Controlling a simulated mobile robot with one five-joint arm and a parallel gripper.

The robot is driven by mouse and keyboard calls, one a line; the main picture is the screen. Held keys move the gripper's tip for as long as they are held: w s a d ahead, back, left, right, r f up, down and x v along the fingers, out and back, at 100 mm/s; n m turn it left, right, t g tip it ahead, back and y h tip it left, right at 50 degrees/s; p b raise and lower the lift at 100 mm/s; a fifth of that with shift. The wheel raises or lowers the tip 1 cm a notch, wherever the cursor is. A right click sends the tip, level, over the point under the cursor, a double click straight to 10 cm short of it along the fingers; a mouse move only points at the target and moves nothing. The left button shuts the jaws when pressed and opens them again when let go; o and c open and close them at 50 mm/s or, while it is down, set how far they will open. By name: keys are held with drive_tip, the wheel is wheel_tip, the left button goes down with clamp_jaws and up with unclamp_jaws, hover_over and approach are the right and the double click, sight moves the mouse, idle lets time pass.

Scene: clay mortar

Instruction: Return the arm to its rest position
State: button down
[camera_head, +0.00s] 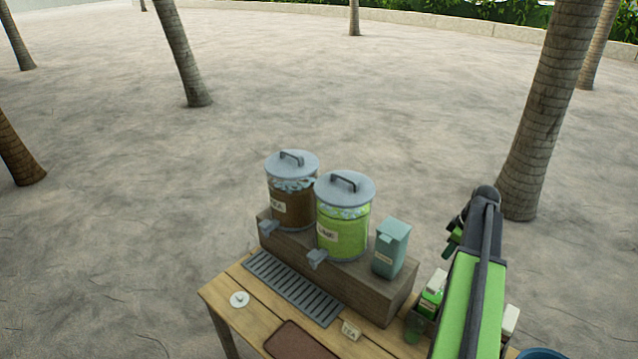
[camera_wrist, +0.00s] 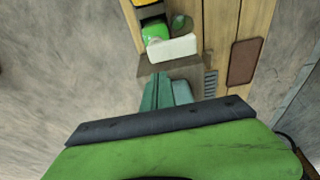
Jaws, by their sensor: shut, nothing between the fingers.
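My green and black arm reaches up along the right side of the head view. My gripper (camera_head: 453,239) shows as small dark green parts at the arm's far end, partly hidden by the black joint. It is shut and empty, right of the drink stand and apart from the things on the table. In the wrist view, my own green and black housing fills the bottom.
A wooden table (camera_head: 226,299) carries a brown stand (camera_head: 362,292) with a brown dispenser (camera_head: 290,208), a green dispenser (camera_head: 343,232) and a teal box (camera_head: 391,250). A green carton (camera_head: 432,297) stands close to my arm. Palm trunks (camera_head: 545,110) rise behind; sandy ground is open.

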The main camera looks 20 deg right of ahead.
drive_tip(key=w+a+m, duration=0.1)
drive_tip(key=w+a, duration=0.2)
drive_tip(key=a, duration=0.8)
drive_tip(key=w+a+m, duration=0.1)
drive_tip(key=w+a, duration=0.3)
drive_tip(key=a, duration=0.6)
drive_tip(key=s+a+m+g+h, duration=0.15)
drive_tip(key=a+m, duration=0.25)
drive_tip(key=a, duration=1.9)
drive_tip(key=s+a+f+b, duration=0.1)
drive_tip(key=s+f+b, duration=0.2)
drive_tip(key=f+b, duration=1.2)
drive_tip(key=shift+s+a+f, duration=0.15)
drive_tip(key=shift+a+f, duration=0.25)
drive_tip(key=shift+f, duration=0.05)
